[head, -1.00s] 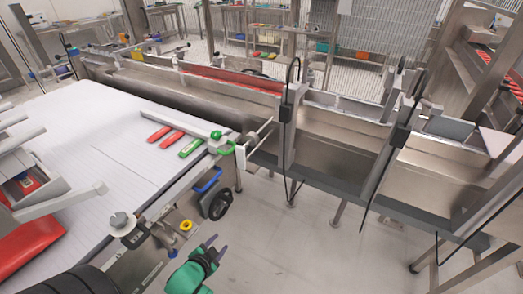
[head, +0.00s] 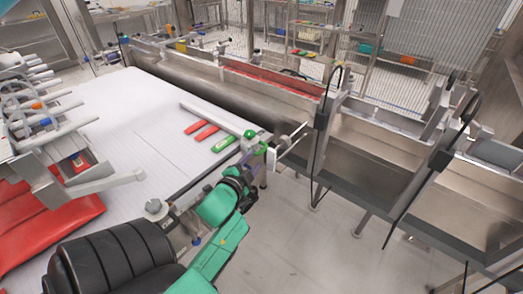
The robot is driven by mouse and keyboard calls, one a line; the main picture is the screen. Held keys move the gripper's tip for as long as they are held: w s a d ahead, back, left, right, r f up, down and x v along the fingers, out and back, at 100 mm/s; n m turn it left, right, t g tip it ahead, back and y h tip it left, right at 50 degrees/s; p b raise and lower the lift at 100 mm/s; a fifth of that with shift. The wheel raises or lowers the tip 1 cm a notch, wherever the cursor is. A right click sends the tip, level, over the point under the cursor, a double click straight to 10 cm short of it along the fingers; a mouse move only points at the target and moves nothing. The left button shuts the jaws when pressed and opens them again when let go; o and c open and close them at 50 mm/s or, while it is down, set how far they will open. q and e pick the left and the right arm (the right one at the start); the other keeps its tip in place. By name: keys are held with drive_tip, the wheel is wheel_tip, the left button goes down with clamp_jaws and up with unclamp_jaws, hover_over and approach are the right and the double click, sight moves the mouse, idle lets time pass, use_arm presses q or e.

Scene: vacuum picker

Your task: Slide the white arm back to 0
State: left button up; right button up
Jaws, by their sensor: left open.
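The white arm (head: 211,118) is a straight pale bar lying across the near right part of the white belt (head: 120,120). Its near end meets a green knob and clamp (head: 250,134) at the belt's right edge rail. My left gripper (head: 248,149) is open at this clamp, just below the green knob. Its fingers are small and partly hidden by the clamp and my wrist, so I cannot tell whether they touch it. No 0 mark is readable. My right gripper is not in view.
A metal trough (head: 190,75) runs along the far side. Red bags (head: 45,215) and a picker head (head: 55,150) are at left. Open floor (head: 290,235) lies right.

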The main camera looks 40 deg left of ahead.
sight(259, 154)
use_arm(q)
drive_tip(key=x, duration=0.7)
drive_tip(key=shift+s, duration=0.1)
clamp_jaws()
drive_tip(key=shift+s+d+f, duration=0.1)
drive_tip(key=shift+f, duration=0.1)
idle(0.8)
